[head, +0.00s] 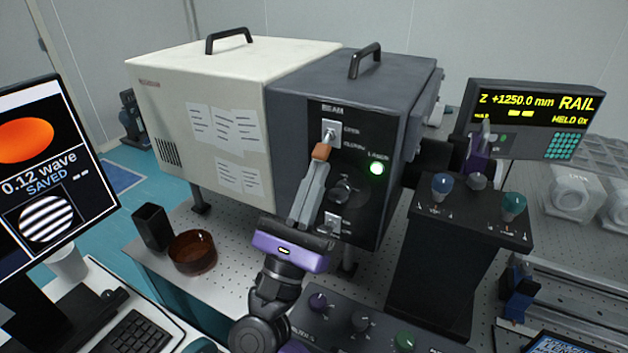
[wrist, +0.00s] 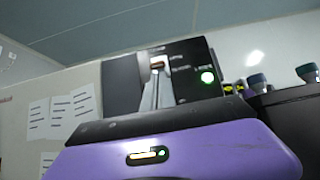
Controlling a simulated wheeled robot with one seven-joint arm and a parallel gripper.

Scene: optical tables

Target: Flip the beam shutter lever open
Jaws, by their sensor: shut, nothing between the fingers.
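The beam shutter lever (head: 330,134) is a small silver toggle on a pale plate under the "BEAM" label, high on the dark front panel of the laser housing (head: 390,95). Labels that seem to read open and closed stand beside it. My gripper (head: 321,152) is shut and empty, its grey fingers pointing up with an orange-brown tip just below the lever. I cannot tell whether the tip touches it. The fingers also show in the wrist view (wrist: 157,66), where they cover the lever. The lever's exact tilt is unclear.
A lit green laser lamp (head: 376,168) and a dark knob (head: 345,190) sit right of my fingers. A second switch plate (head: 333,224) is lower on the panel. A control box with knobs (head: 470,215) stands right. A brown bowl (head: 192,251) stands left on the table.

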